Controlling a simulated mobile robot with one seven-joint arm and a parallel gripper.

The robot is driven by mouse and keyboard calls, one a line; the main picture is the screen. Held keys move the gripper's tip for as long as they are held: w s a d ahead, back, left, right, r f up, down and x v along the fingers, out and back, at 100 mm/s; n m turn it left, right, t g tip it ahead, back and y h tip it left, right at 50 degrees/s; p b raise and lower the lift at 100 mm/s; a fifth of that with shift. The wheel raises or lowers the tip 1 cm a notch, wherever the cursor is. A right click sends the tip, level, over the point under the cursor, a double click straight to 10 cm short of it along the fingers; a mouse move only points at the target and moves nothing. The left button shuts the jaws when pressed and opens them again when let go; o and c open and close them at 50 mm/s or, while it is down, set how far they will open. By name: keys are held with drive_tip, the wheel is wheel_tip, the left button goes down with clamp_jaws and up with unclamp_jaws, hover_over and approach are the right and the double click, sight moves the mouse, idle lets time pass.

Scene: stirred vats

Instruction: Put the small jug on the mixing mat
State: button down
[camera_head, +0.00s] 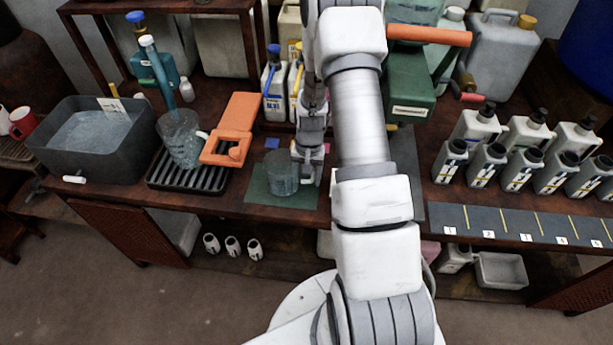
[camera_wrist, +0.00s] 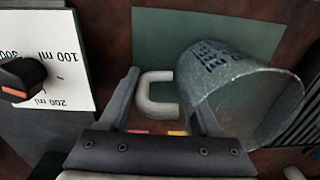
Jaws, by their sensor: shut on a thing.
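The small jug (camera_head: 283,173) is see-through, with dark print and a pale handle. In the head view it appears over the dark green mat (camera_head: 258,192), which I take to be the mixing mat, near the table's front edge. I cannot tell whether its base touches the mat. My gripper (camera_head: 308,168) is at the jug's right side, pointing down. In the wrist view my gripper (camera_wrist: 160,100) has its fingers on both sides of the jug's handle (camera_wrist: 155,92), with the jug body (camera_wrist: 245,105) to the right and the mat (camera_wrist: 165,35) behind. The gripper partly hides the mat's right part.
A larger jug (camera_head: 182,140) stands on a black rack (camera_head: 190,180) at left, beside an orange device (camera_head: 234,130) and a grey water tub (camera_head: 90,140). Bottles (camera_head: 275,90) stand behind my gripper. Several bottles and a numbered strip (camera_head: 520,222) are at right.

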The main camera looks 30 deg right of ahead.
drive_tip(key=shift+f, duration=0.15)
drive_tip(key=shift+c, duration=0.5)
unclamp_jaws()
